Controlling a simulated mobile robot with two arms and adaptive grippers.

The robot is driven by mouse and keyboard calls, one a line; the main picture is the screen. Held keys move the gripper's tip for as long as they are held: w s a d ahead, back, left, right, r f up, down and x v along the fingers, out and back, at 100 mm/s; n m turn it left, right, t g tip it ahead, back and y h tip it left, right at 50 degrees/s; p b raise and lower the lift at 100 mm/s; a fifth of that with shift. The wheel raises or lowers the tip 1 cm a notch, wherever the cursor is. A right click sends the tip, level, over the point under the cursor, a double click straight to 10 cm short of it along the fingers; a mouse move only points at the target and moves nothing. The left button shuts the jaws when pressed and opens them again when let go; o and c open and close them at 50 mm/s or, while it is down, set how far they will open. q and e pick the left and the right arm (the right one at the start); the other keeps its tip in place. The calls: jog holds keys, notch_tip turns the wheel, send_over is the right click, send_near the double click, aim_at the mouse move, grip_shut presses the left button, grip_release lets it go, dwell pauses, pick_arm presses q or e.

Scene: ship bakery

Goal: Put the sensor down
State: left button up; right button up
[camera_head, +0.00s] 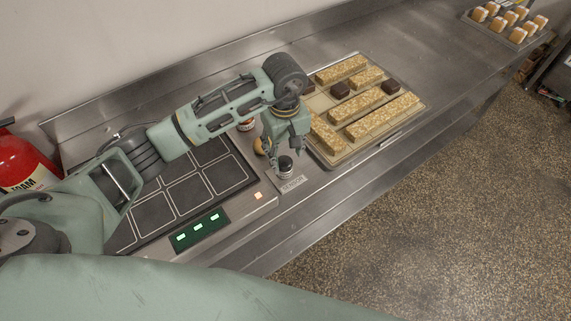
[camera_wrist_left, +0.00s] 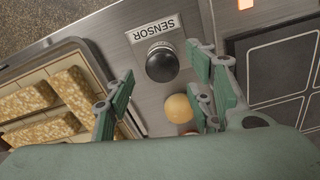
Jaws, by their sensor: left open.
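The sensor (camera_head: 285,168) is a small dark, round-topped cylinder with a light band. It stands upright on the steel counter beside a label plate reading SENSOR (camera_head: 292,184). In the left wrist view the sensor (camera_wrist_left: 161,63) shows as a black knob close to the label (camera_wrist_left: 153,27). My left gripper (camera_head: 283,150) is just above the sensor, pointing down. In the wrist view its green fingers (camera_wrist_left: 160,85) are spread apart, with the sensor between and beyond them, and nothing is held. My right gripper is not in view.
A tray (camera_head: 424,106) of oat bars and dark pieces lies just right of the sensor. A black panel (camera_head: 185,190) with lit displays is on the left. A yellowish ball (camera_wrist_left: 178,108) sits near the sensor. A red extinguisher (camera_head: 22,160) stands far left.

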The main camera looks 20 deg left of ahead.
aim_at(286, 160)
pick_arm(q)
notch_tip(286, 160, up, 5)
jog(key=shift+f+b, duration=0.15)
jog(key=shift+b, duration=0.55)
jog(key=shift+r, duration=0.75)
